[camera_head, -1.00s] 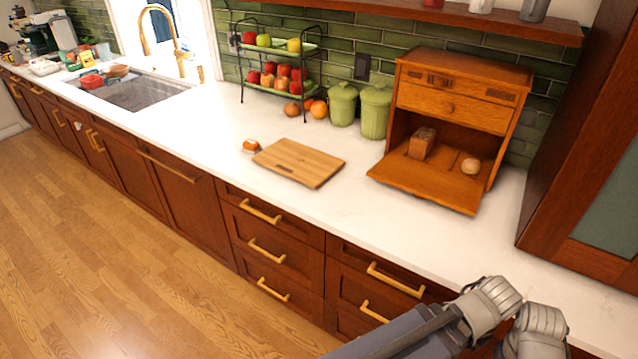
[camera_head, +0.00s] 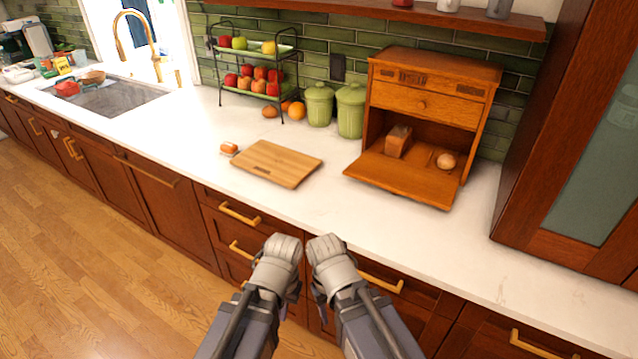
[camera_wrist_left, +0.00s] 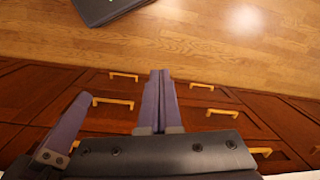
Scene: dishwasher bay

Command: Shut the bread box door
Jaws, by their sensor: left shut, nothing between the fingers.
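The wooden bread box (camera_head: 425,103) stands on the white counter at the right of the head view. Its door (camera_head: 395,182) is folded down and lies open towards the front, nearly level with the counter. A brown loaf (camera_head: 398,141) and a round bun (camera_head: 446,161) sit in the open lower compartment. My left gripper (camera_wrist_left: 160,73) is shut and empty in the left wrist view, with drawer fronts behind it. In the head view both arms end low in front of the drawers, apart from the door. My right gripper's fingers cannot be made out.
A cutting board (camera_head: 277,164) lies left of the box, with a small orange-and-white item (camera_head: 229,149) beside it. Green canisters (camera_head: 350,110) and a fruit rack (camera_head: 250,75) stand behind. A tall cabinet (camera_head: 570,130) bounds the right. The counter before the door is clear.

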